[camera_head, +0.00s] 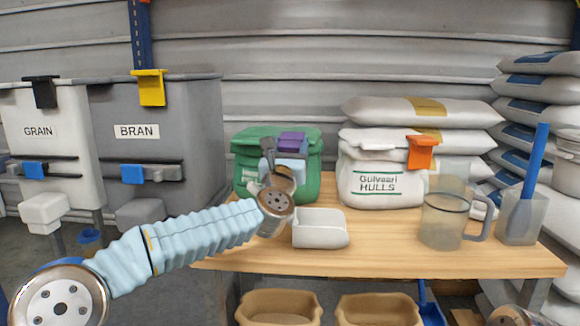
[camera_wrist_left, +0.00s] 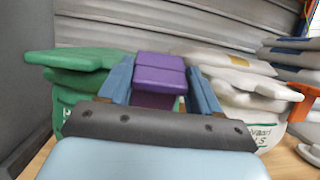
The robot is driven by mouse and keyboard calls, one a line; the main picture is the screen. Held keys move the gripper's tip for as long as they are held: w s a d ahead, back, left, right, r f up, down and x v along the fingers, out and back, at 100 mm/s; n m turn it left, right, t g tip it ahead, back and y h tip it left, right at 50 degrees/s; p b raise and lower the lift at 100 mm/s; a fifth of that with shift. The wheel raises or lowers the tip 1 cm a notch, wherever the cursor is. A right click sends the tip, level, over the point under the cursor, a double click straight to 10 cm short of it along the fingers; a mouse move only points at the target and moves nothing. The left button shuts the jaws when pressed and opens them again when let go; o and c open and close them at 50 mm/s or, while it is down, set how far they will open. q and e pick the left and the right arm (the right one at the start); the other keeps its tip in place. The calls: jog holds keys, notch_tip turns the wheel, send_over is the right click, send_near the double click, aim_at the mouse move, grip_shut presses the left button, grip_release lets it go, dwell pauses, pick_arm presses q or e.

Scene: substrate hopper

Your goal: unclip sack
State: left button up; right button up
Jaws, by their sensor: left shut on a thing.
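A green sack (camera_head: 248,145) stands on the wooden table, its top folded over. A purple clip (camera_head: 292,138) sits on the sack's folded top. My left gripper (camera_head: 289,157) reaches the front of this sack. In the left wrist view, its two blue fingers stand on either side of the purple clip (camera_wrist_left: 160,74), and the gripper is shut on it. The green sack (camera_wrist_left: 85,60) shows behind and to the left of the fingers. The gripper and wrist hide part of the sack's front. My right gripper is not in view.
A white Hulls sack (camera_head: 375,183) with an orange clip (camera_head: 421,152) stands to the right. A white scoop (camera_head: 320,230), a clear jug (camera_head: 443,220) and a clear holder (camera_head: 520,218) are on the table (camera_head: 390,255). Grain and bran bins (camera_head: 160,105) stand left.

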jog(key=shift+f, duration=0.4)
pick_arm(q)
jog(key=o, duration=1.4)
jog(key=shift+o, duration=0.2)
notch_tip(320, 180, up, 3)
jog(key=shift+r+p, duration=0.1)
jog(key=shift+p, duration=0.4)
jog(key=s+d+r, duration=0.1)
jog(key=s+r, duration=0.8)
jog(key=s, duration=0.5)
jog(key=shift+r, duration=0.35)
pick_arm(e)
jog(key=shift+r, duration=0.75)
pick_arm(q)
jog(key=shift+d, duration=0.1)
